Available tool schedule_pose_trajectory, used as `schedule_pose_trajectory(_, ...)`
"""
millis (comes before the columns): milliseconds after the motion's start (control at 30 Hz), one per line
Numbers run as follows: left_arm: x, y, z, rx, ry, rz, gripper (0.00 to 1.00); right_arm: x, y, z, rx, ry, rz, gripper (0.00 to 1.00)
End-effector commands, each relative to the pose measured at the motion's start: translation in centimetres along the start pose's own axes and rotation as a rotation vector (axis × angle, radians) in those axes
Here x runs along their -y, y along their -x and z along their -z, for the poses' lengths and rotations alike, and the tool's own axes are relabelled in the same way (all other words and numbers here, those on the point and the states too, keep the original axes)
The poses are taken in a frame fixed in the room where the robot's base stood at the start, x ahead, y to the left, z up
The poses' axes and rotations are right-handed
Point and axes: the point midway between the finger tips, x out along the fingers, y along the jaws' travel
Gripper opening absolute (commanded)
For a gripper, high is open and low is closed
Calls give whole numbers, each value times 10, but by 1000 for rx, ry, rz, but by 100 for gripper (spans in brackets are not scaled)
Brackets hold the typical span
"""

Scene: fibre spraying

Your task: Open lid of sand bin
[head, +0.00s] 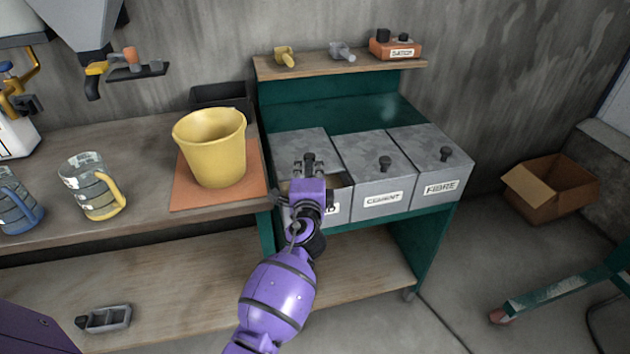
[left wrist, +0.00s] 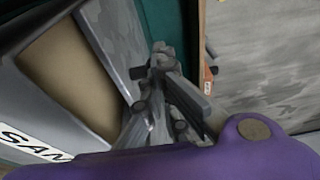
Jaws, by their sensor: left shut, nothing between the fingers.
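The sand bin (head: 338,208) is the left one of three grey metal bins, and my arm hides most of its label. In the left wrist view the bin front (left wrist: 40,115) shows the letters "SAN". Its lid (head: 300,143) stands partly open, with a gap at the front. Tan sand-coloured interior (left wrist: 68,75) shows through this gap in the left wrist view. My left gripper (head: 309,160) is over the sand bin, shut and empty, close to the lid. It also shows in the left wrist view (left wrist: 160,58). Whether it touches the lid is unclear. My right gripper is out of view.
The cement bin (head: 378,175) and fibre bin (head: 432,160) stand to the right with lids closed. A yellow bucket (head: 212,150) sits on an orange mat at left, near jugs (head: 92,187). A shelf (head: 350,65) is behind. A cardboard box (head: 550,188) lies right.

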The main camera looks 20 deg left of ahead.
Motion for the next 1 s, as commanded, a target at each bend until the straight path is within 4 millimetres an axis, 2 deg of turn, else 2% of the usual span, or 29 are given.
schedule_pose_trajectory(33, -4, -16, -4, 0, -5, 0, 0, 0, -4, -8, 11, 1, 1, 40)
schedule_pose_trajectory(200, -6, -64, -17, -1, -4, -2, 0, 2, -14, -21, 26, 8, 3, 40)
schedule_pose_trajectory(400, -6, -111, -30, 0, -4, -2, 0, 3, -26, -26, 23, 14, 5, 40)
schedule_pose_trajectory(500, -6, -127, -34, 0, -3, -3, 0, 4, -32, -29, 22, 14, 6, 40)
schedule_pose_trajectory(700, -3, -146, -39, -1, 0, -2, 0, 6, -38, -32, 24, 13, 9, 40)
schedule_pose_trajectory(1000, 0, -150, -40, -1, 0, 0, 0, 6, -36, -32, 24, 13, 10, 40)
